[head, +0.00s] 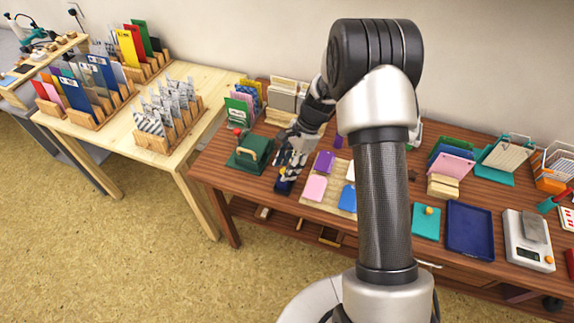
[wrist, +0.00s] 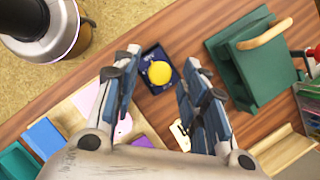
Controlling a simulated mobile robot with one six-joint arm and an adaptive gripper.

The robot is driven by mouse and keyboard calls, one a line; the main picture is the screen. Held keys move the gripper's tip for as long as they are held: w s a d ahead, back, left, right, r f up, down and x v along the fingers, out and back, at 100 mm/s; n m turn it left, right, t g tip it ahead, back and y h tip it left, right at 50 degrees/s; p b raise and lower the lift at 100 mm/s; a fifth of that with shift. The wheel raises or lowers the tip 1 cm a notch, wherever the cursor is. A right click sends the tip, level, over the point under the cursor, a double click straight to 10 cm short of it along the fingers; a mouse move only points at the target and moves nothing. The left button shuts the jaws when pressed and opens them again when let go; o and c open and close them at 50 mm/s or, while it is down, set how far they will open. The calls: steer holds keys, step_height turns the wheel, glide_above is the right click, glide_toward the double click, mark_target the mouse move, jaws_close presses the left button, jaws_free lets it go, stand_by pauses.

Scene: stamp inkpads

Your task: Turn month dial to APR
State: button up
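A small dark blue box with a round yellow knob (wrist: 159,73) on top, which looks like the month dial, lies on the brown wooden table. Its markings are too small to read. In the head view only part of the dark blue box (head: 284,187) shows, below my gripper (head: 288,172). In the wrist view my gripper (wrist: 161,62) is open, with one finger to each side of the knob in the picture. Nothing is between the fingers touching them. The fingers appear to be above the dial; the exact height gap I cannot tell.
A green block with a wooden handle (wrist: 263,34) stands close to the dial; it also shows in the head view (head: 250,152). On the other side is a pale mat with coloured pads, including a pink one (head: 315,188) and a purple one (head: 324,161). Card racks (head: 283,97) stand behind.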

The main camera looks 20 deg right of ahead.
jaws_close()
